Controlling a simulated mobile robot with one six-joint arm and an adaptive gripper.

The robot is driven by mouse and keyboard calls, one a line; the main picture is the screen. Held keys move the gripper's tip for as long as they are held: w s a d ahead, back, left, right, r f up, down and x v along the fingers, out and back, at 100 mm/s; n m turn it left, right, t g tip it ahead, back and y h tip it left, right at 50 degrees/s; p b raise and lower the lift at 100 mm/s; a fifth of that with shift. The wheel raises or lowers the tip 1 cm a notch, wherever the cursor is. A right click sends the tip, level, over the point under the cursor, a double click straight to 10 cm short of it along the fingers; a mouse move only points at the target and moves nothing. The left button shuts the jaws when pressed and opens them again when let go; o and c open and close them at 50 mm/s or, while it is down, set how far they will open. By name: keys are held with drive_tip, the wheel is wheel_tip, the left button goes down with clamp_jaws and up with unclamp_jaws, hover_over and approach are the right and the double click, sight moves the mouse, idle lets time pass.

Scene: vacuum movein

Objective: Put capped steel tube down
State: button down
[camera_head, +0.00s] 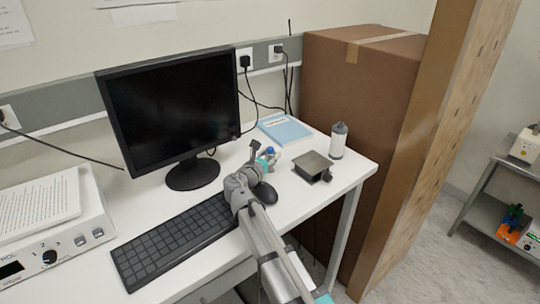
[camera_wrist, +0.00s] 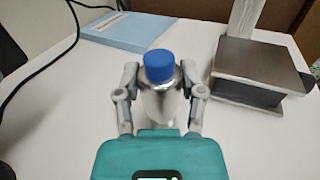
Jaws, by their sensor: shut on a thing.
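The capped steel tube is a shiny metal cylinder (camera_wrist: 163,106) with a blue cap (camera_wrist: 159,66), upright in the wrist view. My gripper (camera_wrist: 160,88) is shut on its sides, one finger to the left and one to the right. The tube's lower end is hidden behind the teal gripper body, so I cannot tell whether it touches the desk. In the head view, my gripper (camera_head: 265,158) is low over the white desk (camera_head: 296,208), with the blue cap showing just beyond it.
A dark square stand (camera_head: 312,166) is right of my gripper, with a white bottle (camera_head: 338,140) beyond it. A blue book (camera_head: 285,130) lies behind. A mouse (camera_head: 265,193), keyboard (camera_head: 175,240) and monitor (camera_head: 170,105) are nearby. A large cardboard box (camera_head: 350,100) borders the desk.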

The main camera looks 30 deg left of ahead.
drive_tip(key=shift+c, duration=1)
unclamp_jaws()
drive_tip(key=shift+r, duration=0.15)
drive_tip(key=s, duration=1.2)
